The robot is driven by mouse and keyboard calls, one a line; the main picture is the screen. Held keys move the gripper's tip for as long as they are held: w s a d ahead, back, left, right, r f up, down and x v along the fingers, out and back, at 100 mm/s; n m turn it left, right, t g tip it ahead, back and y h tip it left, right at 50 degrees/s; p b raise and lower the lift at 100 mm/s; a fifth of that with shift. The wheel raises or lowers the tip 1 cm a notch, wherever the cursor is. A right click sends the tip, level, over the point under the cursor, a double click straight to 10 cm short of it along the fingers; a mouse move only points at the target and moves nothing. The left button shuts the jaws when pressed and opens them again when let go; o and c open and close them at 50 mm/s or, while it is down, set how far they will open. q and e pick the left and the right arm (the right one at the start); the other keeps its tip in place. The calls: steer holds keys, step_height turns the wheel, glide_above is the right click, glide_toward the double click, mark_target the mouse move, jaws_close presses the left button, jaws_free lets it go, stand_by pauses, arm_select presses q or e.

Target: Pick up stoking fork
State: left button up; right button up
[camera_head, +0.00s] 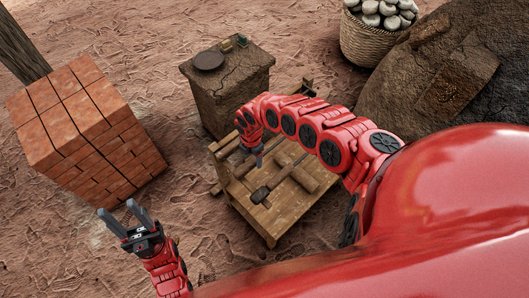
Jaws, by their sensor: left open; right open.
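My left gripper (124,215) is open and empty, held over bare ground at the lower left. My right arm reaches across the view, and my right gripper (258,160) points down over the low wooden table (270,224). A tool with a dark end (261,194) and a pale handle lies on the table, just below my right gripper in the picture. I cannot tell whether this tool is the stoking fork, and I see no clear fork tines. The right gripper's fingers are small and partly hidden by its own arm. I cannot tell whether they touch anything.
A wooden mallet-like piece (302,178) lies on the table. A mud-coloured block stand (228,95) with a dark round plate (209,60) is behind it. A brick stack (75,130) stands left. A basket of stones (368,40) and a mud kiln (425,85) are at the upper right.

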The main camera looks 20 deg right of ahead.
steer(key=shift+a+f, duration=0.1)
steer(key=shift+f, duration=1.1)
jaws_close()
stand_by(0.6)
